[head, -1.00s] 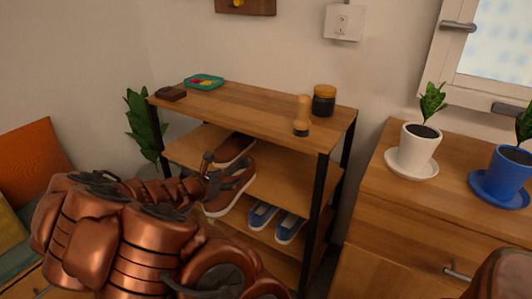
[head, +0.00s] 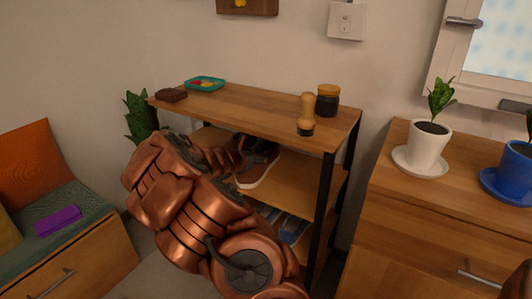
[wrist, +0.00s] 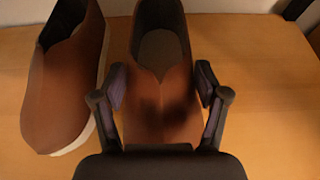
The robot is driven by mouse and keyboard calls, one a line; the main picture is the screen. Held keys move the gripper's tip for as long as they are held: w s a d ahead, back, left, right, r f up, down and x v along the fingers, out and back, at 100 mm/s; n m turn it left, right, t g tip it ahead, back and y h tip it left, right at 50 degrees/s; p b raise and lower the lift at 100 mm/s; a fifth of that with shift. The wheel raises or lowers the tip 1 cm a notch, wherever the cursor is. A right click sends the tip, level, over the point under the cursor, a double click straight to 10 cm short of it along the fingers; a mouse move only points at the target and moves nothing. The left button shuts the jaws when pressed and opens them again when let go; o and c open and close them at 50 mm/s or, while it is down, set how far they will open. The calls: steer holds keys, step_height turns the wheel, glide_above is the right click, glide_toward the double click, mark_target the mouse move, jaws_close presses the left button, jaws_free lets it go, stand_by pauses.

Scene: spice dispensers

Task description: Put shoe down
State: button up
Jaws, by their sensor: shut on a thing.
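My gripper (wrist: 160,88) is shut on a brown shoe (wrist: 160,115), with one finger on each side of it, in the wrist view. A second brown shoe (wrist: 65,85) with a pale sole stands to its left on the wooden shelf (wrist: 270,110). The held shoe is over the shelf; I cannot tell whether its sole touches the board. In the head view a brown shoe (head: 257,172) shows at the upper inner shelf (head: 295,185) of the rack.
Blue shoes (head: 290,228) sit on the shelf below, partly hidden. The rack's top board (head: 250,112) and black post (head: 325,210) bound the opening. The shelf right of the shoes is clear.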

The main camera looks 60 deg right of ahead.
mark_target(263, 151)
steer(key=d, duration=0.5)
steer(key=shift+w, duration=0.1)
steer(key=shift+a+f+b, duration=0.1)
steer(key=shift+f+b, duration=0.25)
steer(key=shift+b, duration=0.1)
steer(key=shift+r, duration=0.1)
steer(key=o, duration=1.4)
steer(key=shift+a, duration=0.1)
